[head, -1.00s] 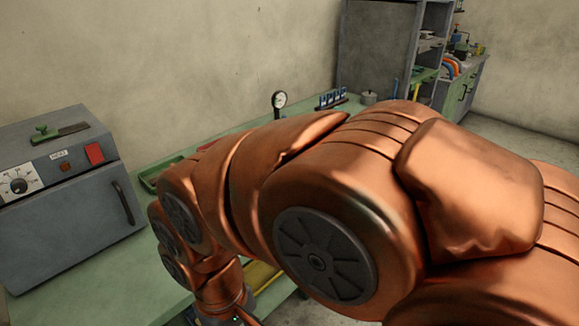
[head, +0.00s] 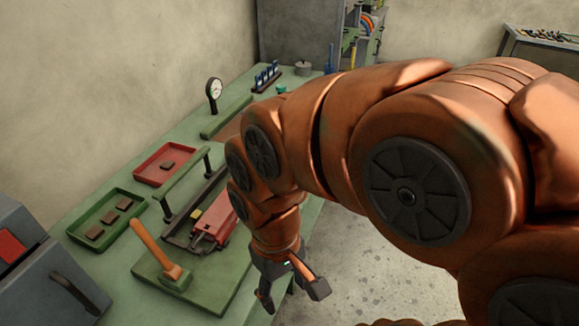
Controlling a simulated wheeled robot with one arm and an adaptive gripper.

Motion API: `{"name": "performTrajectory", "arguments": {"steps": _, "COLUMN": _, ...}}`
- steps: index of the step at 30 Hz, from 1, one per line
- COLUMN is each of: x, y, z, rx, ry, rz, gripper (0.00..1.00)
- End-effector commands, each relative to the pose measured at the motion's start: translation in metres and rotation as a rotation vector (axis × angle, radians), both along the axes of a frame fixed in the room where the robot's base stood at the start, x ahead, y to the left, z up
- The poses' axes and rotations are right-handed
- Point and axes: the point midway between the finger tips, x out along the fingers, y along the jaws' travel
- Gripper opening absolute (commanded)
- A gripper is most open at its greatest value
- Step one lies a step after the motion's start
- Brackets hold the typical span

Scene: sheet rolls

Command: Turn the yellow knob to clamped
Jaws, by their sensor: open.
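A small yellow part (head: 196,214), possibly the yellow knob, shows on a sheet-rolling device (head: 180,232) with dark rails and a red block (head: 218,218). The part is small, and I cannot read its setting. The device stands on a green base plate (head: 218,290) on the bench. My gripper (head: 293,295) is open and empty, pointing down, to the right of the device near the bench's front edge. My arm crosses the right half of the head view and may hide part of the device's right side.
An orange-handled tool (head: 153,246) stands on the plate's left. A green tray (head: 88,218) with several dark pieces and a red tray (head: 148,176) lie behind. A grey box (head: 30,265) stands at left. A dial gauge (head: 213,92) stands farther back. Floor is open at right.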

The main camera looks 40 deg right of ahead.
Motion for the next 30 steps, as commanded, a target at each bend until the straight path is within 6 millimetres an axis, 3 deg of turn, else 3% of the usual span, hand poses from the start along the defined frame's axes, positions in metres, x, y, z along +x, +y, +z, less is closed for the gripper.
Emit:
{"name": "performTrajectory", "arguments": {"steps": 8, "x": 0.081, "y": -0.008, "z": 0.016, "rx": 0.041, "ry": -0.037, "rz": 0.173, "gripper": 0.68}}
{"name": "performTrajectory", "arguments": {"steps": 17, "x": 0.18, "y": -0.035, "z": 0.021, "rx": 0.083, "ry": -0.091, "rz": 0.331, "gripper": 0.68}}
{"name": "performTrajectory", "arguments": {"steps": 23, "x": 0.242, "y": -0.067, "z": 0.013, "rx": 0.098, "ry": -0.122, "rz": 0.407, "gripper": 0.68}}
{"name": "performTrajectory", "arguments": {"steps": 30, "x": 0.306, "y": -0.122, "z": -0.01, "rx": 0.095, "ry": -0.153, "rz": 0.465, "gripper": 0.68}}
